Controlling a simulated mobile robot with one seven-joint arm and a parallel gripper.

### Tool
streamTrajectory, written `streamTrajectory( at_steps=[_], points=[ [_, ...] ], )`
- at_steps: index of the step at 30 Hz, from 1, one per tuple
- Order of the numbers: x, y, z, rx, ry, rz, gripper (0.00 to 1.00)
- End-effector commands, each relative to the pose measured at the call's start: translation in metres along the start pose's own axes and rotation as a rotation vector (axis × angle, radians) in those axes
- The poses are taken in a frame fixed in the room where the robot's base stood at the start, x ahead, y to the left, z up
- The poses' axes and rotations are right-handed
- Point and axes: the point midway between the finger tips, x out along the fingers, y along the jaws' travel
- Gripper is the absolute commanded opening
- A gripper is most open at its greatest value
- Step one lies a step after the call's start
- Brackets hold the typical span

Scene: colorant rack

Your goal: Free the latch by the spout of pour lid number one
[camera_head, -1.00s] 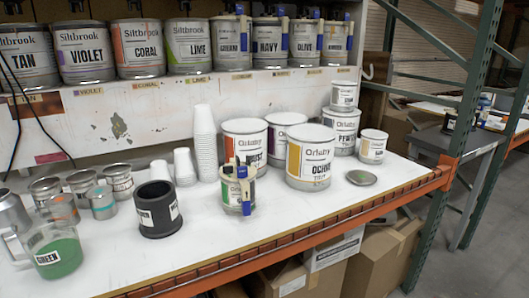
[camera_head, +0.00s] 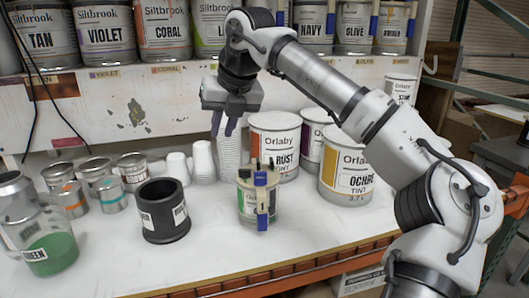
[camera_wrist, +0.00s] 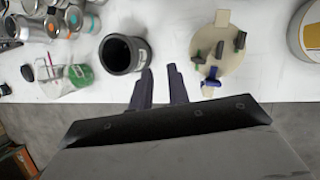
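A small can with a beige pour lid (camera_head: 247,182) stands upright on the white bench. In the wrist view the round lid (camera_wrist: 232,65) carries several dark upright latch pieces (camera_wrist: 239,41). A pale tab (camera_wrist: 222,18) sticks out at its far edge. A blue clip (camera_head: 262,180) is at its front rim, also visible in the wrist view (camera_wrist: 210,83).
A black cylindrical holder (camera_head: 163,212) stands left of the can. Stacked white cups (camera_head: 229,155) and large Orlaby tins (camera_head: 274,140) stand behind it. A jug of green paint (camera_head: 50,250) and several small tins are at left. The front bench strip is clear.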

Motion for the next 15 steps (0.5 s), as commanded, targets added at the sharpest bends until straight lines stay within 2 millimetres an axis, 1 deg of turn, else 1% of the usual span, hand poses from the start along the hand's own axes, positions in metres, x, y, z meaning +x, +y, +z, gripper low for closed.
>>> streamTrajectory(
  at_steps=[1, 3, 6, 8, 11, 15],
  points=[
    [-0.014, -0.028, -0.001, 0.057, -0.001, -0.089, 0.17],
    [-0.029, -0.055, -0.004, 0.115, 0.001, -0.176, 0.17],
    [-0.042, -0.077, -0.007, 0.167, 0.004, -0.247, 0.17],
    [-0.044, -0.083, -0.009, 0.180, 0.006, -0.265, 0.17],
    [-0.038, -0.087, -0.009, 0.183, 0.007, -0.270, 0.17],
    [-0.015, -0.091, -0.010, 0.181, 0.010, -0.266, 0.17]
  ],
)
